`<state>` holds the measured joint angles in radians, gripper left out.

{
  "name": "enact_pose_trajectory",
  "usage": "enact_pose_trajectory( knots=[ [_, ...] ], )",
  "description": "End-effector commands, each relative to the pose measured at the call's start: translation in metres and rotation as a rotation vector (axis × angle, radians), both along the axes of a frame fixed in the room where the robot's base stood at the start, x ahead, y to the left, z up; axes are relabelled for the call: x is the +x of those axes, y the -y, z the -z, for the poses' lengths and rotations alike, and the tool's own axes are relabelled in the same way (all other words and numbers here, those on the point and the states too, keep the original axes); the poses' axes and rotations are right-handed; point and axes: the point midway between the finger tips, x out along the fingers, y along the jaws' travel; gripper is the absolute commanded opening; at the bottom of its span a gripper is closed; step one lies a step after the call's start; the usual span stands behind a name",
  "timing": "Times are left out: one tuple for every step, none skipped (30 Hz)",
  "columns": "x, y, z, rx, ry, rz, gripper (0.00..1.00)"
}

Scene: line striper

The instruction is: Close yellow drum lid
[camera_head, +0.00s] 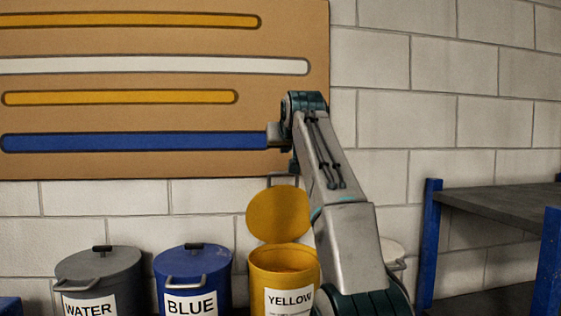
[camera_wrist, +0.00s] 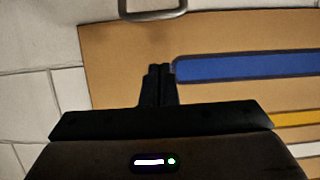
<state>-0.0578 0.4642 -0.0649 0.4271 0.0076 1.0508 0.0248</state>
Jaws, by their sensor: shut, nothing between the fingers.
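The yellow drum (camera_head: 281,262) stands by the wall in the head view, with a white YELLOW label on its front. Its round yellow lid (camera_head: 277,214) is raised upright behind the open mouth. A grey handle (camera_head: 283,179) shows at the lid's top edge. My arm partly covers the drum's right side. My gripper (camera_wrist: 159,68) is shut and empty in the wrist view, in front of the brown board near the end of the blue stripe. In that view a grey metal handle (camera_wrist: 152,14) shows at the top edge, beyond the fingertips and apart from them.
A grey WATER drum (camera_head: 97,275) and a blue BLUE drum (camera_head: 192,270) stand closed to the left. A light drum (camera_head: 393,252) is partly hidden behind my arm. A blue-legged bench (camera_head: 497,208) stands at right. The striped board (camera_head: 150,168) covers the wall above.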

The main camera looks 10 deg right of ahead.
Motion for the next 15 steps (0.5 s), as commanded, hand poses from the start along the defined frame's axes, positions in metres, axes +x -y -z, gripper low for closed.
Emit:
enact_pose_trajectory(
  knots=[
    [0.004,-0.002,0.001,0.0,-0.001,-0.003,0.0],
    [0.007,-0.003,0.001,0.0,0.0,-0.004,0.0],
    [0.011,-0.004,0.002,0.0,0.0,-0.005,0.0],
    [0.014,-0.005,0.004,-0.001,-0.001,-0.007,0.0],
    [0.019,-0.006,0.006,0.0,-0.001,-0.008,0.0],
    [0.025,-0.006,0.008,0.0,-0.002,-0.009,0.0],
    [0.03,-0.006,0.009,0.0,-0.002,-0.009,0.0],
    [0.035,-0.007,0.011,0.0,-0.002,-0.009,0.0],
    [0.042,-0.007,0.014,0.0,-0.003,-0.009,0.0],
    [0.047,-0.006,0.016,0.0,-0.003,-0.009,0.0],
    [0.052,-0.006,0.017,0.0,-0.001,-0.009,0.0],
    [0.059,-0.006,0.019,0.0,-0.002,-0.009,0.0],
    [0.063,-0.006,0.021,0.0,-0.002,-0.008,0.0],
    [0.068,-0.005,0.023,0.0,-0.002,-0.008,0.0],
    [0.074,-0.005,0.025,0.0,-0.002,-0.008,0.0]
  ],
)
